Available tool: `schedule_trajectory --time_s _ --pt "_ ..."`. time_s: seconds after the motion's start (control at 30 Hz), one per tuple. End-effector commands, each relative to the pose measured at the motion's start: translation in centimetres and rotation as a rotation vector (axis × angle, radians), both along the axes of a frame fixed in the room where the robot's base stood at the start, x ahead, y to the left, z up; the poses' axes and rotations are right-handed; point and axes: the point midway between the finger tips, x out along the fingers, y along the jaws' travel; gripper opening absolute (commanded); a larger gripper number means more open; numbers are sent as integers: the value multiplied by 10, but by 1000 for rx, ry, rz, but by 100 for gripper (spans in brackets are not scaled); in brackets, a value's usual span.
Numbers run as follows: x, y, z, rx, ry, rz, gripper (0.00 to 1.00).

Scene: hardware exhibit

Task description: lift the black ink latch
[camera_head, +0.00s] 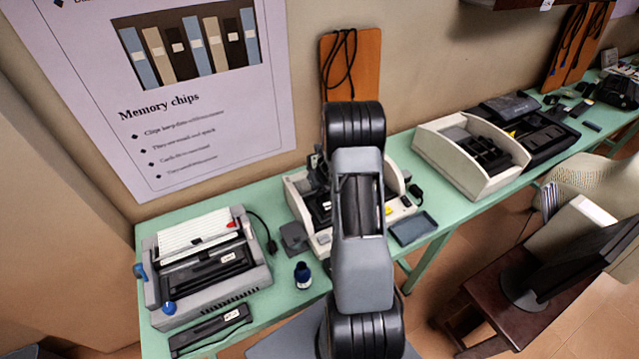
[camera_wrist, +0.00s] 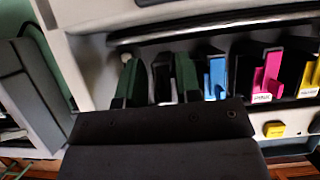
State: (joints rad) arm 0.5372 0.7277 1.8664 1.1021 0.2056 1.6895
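The black ink latch (camera_wrist: 163,77) stands in the printer's cartridge row in the wrist view, left of the blue latch (camera_wrist: 216,76). My gripper (camera_wrist: 158,72) is open, with its two dark green fingers apart on either side of the black latch. The right finger is very close to the latch; I cannot tell whether it touches. A gap shows between the left finger and the latch. The opened white printer (camera_head: 297,187) is on the green table in the head view, largely hidden behind my arm. My gripper and the latch are hidden there.
A pink latch (camera_wrist: 267,76) and a yellow latch (camera_wrist: 310,78) stand farther right in the row. A printer (camera_head: 203,262) and a dark blue bottle (camera_head: 302,276) are on the table's left. A grey tray (camera_head: 413,229) lies right of my arm, and another white machine (camera_head: 470,152) stands beyond.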

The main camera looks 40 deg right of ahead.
Motion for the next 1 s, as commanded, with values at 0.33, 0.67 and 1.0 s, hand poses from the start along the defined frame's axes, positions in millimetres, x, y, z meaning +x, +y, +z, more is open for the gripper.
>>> schedule_trajectory --time_s 0.33,0.67,1.0 --pt "-14 2 31 -3 -5 1 32" --pt "-45 5 89 -2 -4 0 32" --pt "-63 8 119 0 0 -1 32"
